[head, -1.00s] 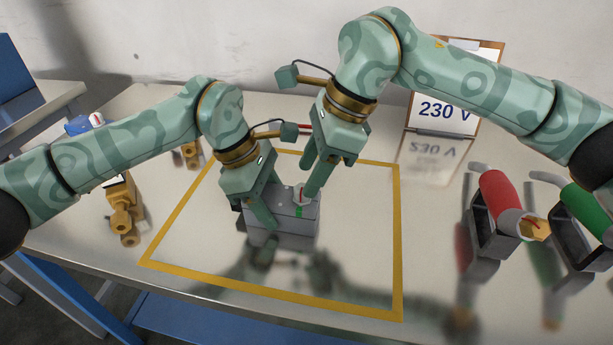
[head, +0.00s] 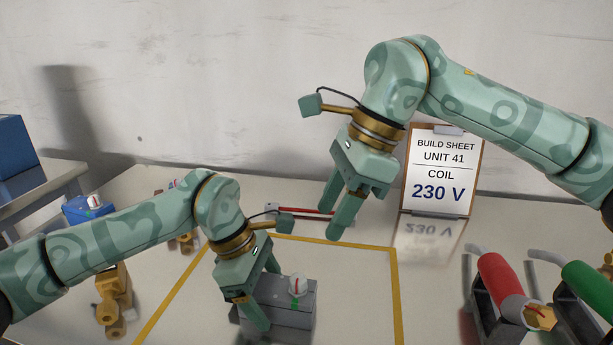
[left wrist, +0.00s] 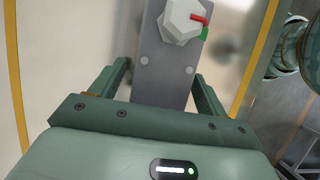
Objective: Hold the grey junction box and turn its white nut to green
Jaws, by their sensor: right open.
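The grey junction box (head: 290,318) stands upright inside the yellow outline. Its white nut (head: 298,284) is on top. In the left wrist view the nut (left wrist: 180,22) has a red pointer (left wrist: 200,18), close beside a small green mark (left wrist: 204,34) and not lined up with it. My left gripper (head: 267,300) has one finger on each side of the box (left wrist: 163,85). My right gripper (head: 336,220) is open and empty, raised above and behind the box, clear of the nut.
A clipboard (head: 441,172) reading coil 230 V stands at the back. Red (head: 500,286) and green (head: 588,290) handled tools rest in holders at the right. Brass fittings (head: 114,298) and a blue box (head: 88,208) are at the left. A red rod (head: 305,210) lies behind the outline.

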